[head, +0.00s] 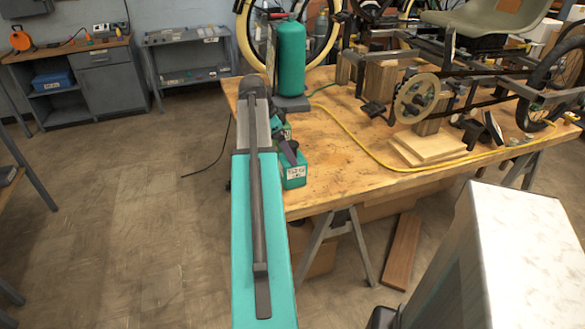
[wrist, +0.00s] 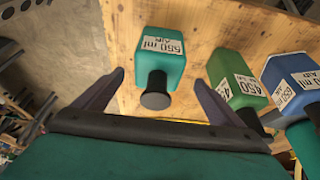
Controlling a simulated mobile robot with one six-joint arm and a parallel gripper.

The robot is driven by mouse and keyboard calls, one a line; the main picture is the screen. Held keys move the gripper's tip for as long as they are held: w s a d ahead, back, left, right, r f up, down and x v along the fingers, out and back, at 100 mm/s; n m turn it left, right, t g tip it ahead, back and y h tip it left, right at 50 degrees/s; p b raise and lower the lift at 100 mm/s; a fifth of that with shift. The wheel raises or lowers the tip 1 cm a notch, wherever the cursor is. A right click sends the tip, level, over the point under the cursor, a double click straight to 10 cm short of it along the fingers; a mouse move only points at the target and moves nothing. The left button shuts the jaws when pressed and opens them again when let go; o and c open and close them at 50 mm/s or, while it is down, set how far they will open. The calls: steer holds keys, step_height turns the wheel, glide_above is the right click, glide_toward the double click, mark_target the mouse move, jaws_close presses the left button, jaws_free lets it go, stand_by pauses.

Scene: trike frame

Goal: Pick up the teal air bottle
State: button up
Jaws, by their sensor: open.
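The teal air bottle (wrist: 163,50) stands in the upper middle of the wrist view, with a white "ml AIR" label and a dark round cap pointing toward my gripper. In the head view the teal bottle (head: 294,177) is at the near left edge of the workbench, partly hidden by my arm. My gripper (wrist: 158,78) is open. In the wrist view its two dark fingers lie left and right of the bottle's cap, with nothing held. In the head view my gripper (head: 288,150) is close above the bottle; whether it touches cannot be told.
A green bottle (wrist: 238,72) and a blue bottle (wrist: 292,78) stand right of the teal one in the wrist view. A large teal cylinder (head: 291,60) stands farther back on the wooden bench (head: 330,185). A yellow hose (head: 360,145) and the trike frame (head: 450,75) are to the right.

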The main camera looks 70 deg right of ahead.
steer(key=shift+s+p+x, duration=0.2)
steer(key=shift+p+x, duration=0.25)
steer(key=shift+x, duration=2.1)
steer(key=shift+r, duration=0.1)
steer(key=c, duration=1.8)
steer(key=shift+r, duration=0.15)
steer(key=shift+c, duration=0.2)
steer(key=shift+d+r+b, duration=0.1)
steer(key=shift+r+b, duration=0.2)
steer(key=shift+r, duration=0.9)
steer(key=w+a+r+b, duration=0.2)
steer(key=w+a, duration=0.8)
steer(key=a, duration=0.2)
steer(key=shift+a+r, duration=0.2)
steer(key=shift+a, duration=0.15)
